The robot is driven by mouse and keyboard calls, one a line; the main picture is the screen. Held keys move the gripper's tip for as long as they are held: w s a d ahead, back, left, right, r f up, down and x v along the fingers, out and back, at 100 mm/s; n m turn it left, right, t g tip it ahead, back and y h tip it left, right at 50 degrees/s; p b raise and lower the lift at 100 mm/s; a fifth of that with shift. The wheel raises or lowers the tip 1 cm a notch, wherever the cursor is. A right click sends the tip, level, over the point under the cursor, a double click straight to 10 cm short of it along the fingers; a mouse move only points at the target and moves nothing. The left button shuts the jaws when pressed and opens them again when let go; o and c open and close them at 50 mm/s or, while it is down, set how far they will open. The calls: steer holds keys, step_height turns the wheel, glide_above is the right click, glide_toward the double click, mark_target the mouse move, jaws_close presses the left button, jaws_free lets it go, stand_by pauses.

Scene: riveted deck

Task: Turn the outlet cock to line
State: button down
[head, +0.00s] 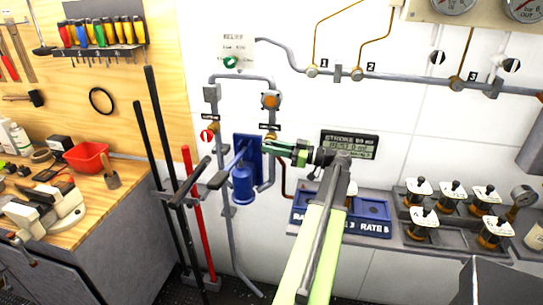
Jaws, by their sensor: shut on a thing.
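A cock with an orange-brown body (271,137) sits on the right-hand pipe, under a small dark label too small to read; I take it to be the outlet cock. My gripper (274,147) reaches it from the right, its green jaws shut at the cock just below the body. The jaws hide most of its handle, so I cannot tell which way it points. A second cock with a red handle (207,135) is on the left-hand pipe, apart from my gripper. The blue pump (243,185) with its lever stands between the two pipes.
A grey display (349,145) is on the wall behind my arm. Upright bars, one red (198,215), stand left of the pump. A workbench (100,200) is at the far left.

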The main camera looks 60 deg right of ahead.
steer(key=shift+f+b, duration=0.15)
steer(key=shift+b, duration=0.15)
steer(key=c, duration=1.2)
jaws_free()
steer(key=shift+r+p, duration=0.35)
steer(key=shift+r, duration=0.05)
steer(key=shift+t, duration=0.3)
steer(key=r+p, duration=0.5)
steer(key=shift+s, duration=0.2)
steer(key=s+r+p, duration=0.5)
steer(key=s, duration=0.6)
steer(key=shift+s+d+r, duration=0.15)
steer(key=shift+d, duration=0.2)
